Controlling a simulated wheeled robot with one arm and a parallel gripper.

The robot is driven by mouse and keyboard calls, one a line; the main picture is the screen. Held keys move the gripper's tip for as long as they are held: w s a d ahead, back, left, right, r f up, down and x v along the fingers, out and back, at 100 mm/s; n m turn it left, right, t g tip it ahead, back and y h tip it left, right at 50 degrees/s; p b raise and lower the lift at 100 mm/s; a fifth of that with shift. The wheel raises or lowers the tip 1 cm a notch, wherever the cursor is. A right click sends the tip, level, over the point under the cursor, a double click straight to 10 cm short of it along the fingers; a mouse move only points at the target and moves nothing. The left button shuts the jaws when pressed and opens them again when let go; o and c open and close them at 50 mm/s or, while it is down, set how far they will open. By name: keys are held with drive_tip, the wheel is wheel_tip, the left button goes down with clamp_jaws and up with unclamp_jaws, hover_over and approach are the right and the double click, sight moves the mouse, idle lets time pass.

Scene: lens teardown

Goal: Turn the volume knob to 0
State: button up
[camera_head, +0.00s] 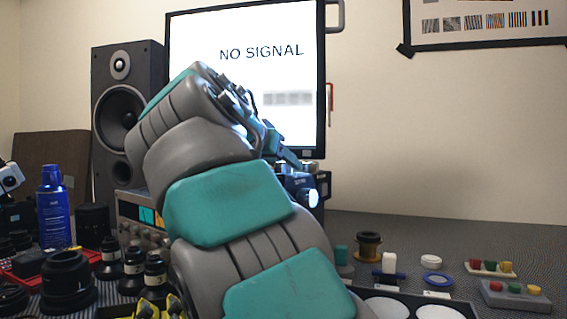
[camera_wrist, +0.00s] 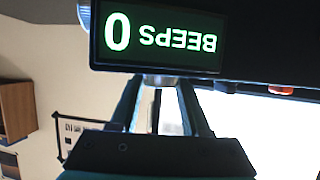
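In the wrist view, a dark panel with a lit green-white display (camera_wrist: 160,36) reads "BEEPS 0" upside down. A small silvery round part (camera_wrist: 160,79), which looks like the knob, sits at the panel's edge below the display. My gripper (camera_wrist: 164,88) points at it, with one finger to each side of it. The fingertips are at or very near the knob; I cannot tell whether they touch it. A dark device with a bright round light (camera_head: 312,195) shows just right of my arm.
A monitor (camera_head: 295,65) reading "NO SIGNAL" and a speaker (camera_head: 126,110) stand behind. Lenses (camera_head: 68,280), a blue can (camera_head: 53,208) and an instrument box (camera_head: 130,212) crowd the left. Button boxes (camera_head: 515,298) lie at right; the bench's back right is clear.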

clamp_jaws()
drive_tip(key=shift+d+n+y+b, duration=0.1)
drive_tip(key=shift+n+y+b, duration=0.3)
drive_tip(key=shift+f+t, duration=0.1)
drive_tip(key=shift+t, duration=0.2)
drive_tip(key=n+y, duration=0.2)
drive_tip(key=y, duration=0.1)
drive_tip(key=shift+s+n+t, duration=0.1)
drive_tip(key=shift+n+t, duration=0.2)
drive_tip(key=shift+r+n+y+p, duration=0.3)
drive_tip(key=shift+n+y+p, duration=0.2)
drive_tip(key=shift+n+y, duration=0.65)
drive_tip(key=shift+n+y+p, duration=0.95)
drive_tip(key=shift+y+p, duration=0.05)
drive_tip(key=shift+y, duration=0.25)
drive_tip(key=shift+f, duration=0.1)
